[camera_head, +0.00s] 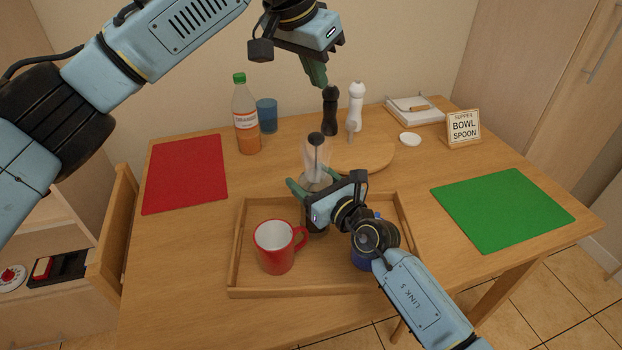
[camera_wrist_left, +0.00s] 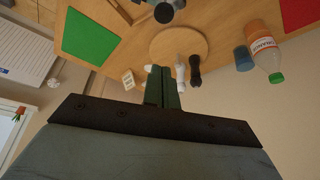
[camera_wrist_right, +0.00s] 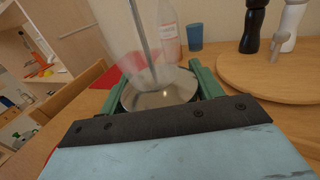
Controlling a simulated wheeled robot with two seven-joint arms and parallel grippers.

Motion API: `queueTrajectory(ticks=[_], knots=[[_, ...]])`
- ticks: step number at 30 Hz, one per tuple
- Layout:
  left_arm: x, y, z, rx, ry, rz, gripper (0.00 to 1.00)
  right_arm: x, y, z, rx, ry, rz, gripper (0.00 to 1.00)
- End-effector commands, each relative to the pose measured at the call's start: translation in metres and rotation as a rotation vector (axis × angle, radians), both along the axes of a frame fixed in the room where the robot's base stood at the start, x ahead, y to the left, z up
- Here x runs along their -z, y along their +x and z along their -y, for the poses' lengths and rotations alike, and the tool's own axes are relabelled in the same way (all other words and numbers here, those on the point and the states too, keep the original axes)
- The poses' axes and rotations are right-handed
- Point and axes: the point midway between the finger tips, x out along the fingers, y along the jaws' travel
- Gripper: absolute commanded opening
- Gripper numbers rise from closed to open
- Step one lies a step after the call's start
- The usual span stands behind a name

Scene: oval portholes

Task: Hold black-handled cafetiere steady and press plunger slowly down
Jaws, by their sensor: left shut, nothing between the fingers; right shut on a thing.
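The cafetiere (camera_head: 308,158) stands upright at the back of the wooden tray, its clear glass showing above my right gripper. Its plunger's dark knob (camera_head: 316,138) is at the top, on a thin rod. My right gripper (camera_head: 313,183) is shut around the cafetiere's body, one green finger on each side. In the right wrist view the glass, the metal rod (camera_wrist_right: 143,45) and a round metal disc (camera_wrist_right: 158,96) show between the fingers. I cannot make out the handle. My left gripper (camera_head: 317,76) is shut and empty, high above and behind the cafetiere, apart from it.
The tray (camera_head: 240,245) also holds a red mug (camera_head: 275,246) and a blue item (camera_head: 362,261) partly under my right arm. Behind are a round board (camera_head: 375,153), black and white mills, a bottle (camera_head: 246,120) and a blue cup (camera_head: 267,115). Red and green mats lie at the sides.

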Motion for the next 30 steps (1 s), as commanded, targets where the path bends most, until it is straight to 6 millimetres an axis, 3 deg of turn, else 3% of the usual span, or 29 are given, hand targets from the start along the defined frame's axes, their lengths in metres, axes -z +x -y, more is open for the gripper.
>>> queueTrajectory(ticks=[4,19,30], knots=[[0.008,-0.009,-0.002,0.006,0.016,-0.048,0.0,0.001,0.0,0.001,0.001,-0.002,-0.001,0.18],[0.062,-0.009,-0.002,0.007,0.016,-0.049,0.0,0.001,0.0,0.001,0.001,-0.002,-0.001,0.18],[0.07,-0.008,-0.002,0.007,0.015,-0.045,0.0,0.001,0.0,0.001,0.001,-0.002,-0.001,0.18]])
